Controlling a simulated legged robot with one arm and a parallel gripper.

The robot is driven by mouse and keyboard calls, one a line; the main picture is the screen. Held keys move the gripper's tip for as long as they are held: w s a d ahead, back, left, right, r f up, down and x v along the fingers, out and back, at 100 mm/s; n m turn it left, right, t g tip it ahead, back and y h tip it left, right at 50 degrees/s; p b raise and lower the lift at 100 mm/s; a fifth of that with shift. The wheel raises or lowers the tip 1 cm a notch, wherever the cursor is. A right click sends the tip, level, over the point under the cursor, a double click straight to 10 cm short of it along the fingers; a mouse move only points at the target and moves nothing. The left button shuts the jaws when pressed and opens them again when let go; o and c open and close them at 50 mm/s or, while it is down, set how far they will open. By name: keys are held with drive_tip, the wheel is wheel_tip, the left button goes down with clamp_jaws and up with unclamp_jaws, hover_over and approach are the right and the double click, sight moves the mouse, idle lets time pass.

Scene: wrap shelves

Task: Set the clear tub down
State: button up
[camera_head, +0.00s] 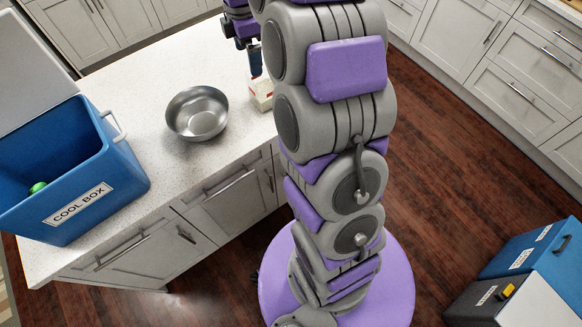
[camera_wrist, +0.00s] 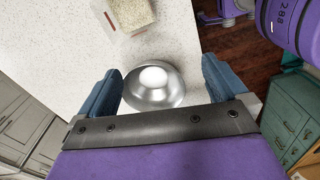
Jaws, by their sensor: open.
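The clear tub (camera_wrist: 130,14) stands on the pale counter, at the top of the wrist view. It has pale grainy contents and a red-marked label. In the head view the tub (camera_head: 261,93) is partly hidden by my arm. My gripper (camera_wrist: 163,85) is open and empty, its blue fingers spread wide. The tub is outside the fingers and apart from them. In the head view a blue finger (camera_head: 256,60) shows just beyond the tub, beside my arm.
A blue cool box (camera_head: 75,185) stands open at left.

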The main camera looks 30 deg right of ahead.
drive_tip(key=s+a+r+m, duration=0.1)
drive_tip(key=s+a+m, duration=0.25)
drive_tip(key=s, duration=0.45)
drive_tip(key=s+a+r+m, duration=0.25)
drive_tip(key=s+a, duration=0.25)
drive_tip(key=s, duration=0.3)
drive_tip(key=s+a+f+m, duration=0.1)
drive_tip(key=s+m, duration=0.4)
drive_tip(key=s, duration=0.5)
drive_tip(key=s+a+f+m+g, duration=0.1)
drive_tip(key=s+f+m, duration=0.2)
drive_tip(key=s, duration=0.7)
drive_tip(key=shift+a+f+m+g, duration=0.3)
drive_tip(key=shift+a+f+m, duration=0.1)
drive_tip(key=shift+m, duration=0.7)
